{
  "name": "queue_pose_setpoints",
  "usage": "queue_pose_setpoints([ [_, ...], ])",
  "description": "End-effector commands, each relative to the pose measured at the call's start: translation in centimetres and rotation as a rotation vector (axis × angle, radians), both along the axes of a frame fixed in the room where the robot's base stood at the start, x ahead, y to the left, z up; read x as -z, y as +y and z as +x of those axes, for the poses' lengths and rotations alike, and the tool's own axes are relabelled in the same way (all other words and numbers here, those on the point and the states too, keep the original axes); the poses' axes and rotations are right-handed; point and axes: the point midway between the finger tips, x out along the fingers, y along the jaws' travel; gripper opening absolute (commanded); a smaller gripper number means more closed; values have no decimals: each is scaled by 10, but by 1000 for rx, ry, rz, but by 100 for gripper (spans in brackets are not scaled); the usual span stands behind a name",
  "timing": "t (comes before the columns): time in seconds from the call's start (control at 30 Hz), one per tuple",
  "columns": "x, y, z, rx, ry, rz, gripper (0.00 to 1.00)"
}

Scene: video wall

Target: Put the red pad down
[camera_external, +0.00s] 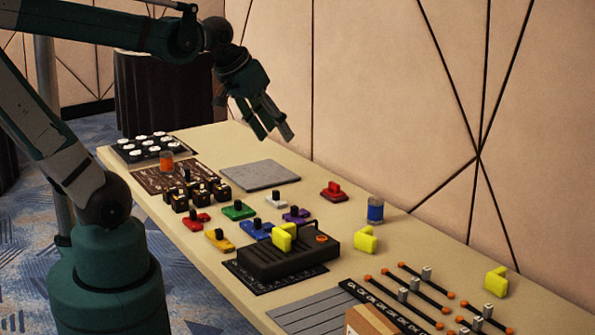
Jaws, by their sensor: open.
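A red pad (334,191) with a raised red grip on top sits on the table towards the wall. A second red piece (196,221) with a dark knob lies near the table's front edge, left of a yellow one. I cannot tell from this view which one is the task's red pad. My gripper (275,136) is open and empty, with its fingers pointing down. It hangs in the air above the far side of the table, up and to the left of the red pad, apart from everything.
A flat grey plate (260,175) lies bare on the table (410,236). A blue can (375,211), yellow blocks and slider rails stand to the right. A tray of white discs (154,147) is far left.

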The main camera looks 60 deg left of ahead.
Motion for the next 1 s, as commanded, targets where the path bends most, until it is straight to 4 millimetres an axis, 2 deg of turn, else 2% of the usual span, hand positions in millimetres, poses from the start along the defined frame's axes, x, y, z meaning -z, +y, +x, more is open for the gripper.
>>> queue_pose_setpoints([
  [0.03, 4, -4, -10, 23, -9, 10, 45],
  [0.2, 15, -11, -32, 90, -39, 44, 45],
  [0.4, 23, -16, -47, 138, -61, 69, 45],
  [1.0, 25, -18, -50, 150, -67, 75, 45],
])
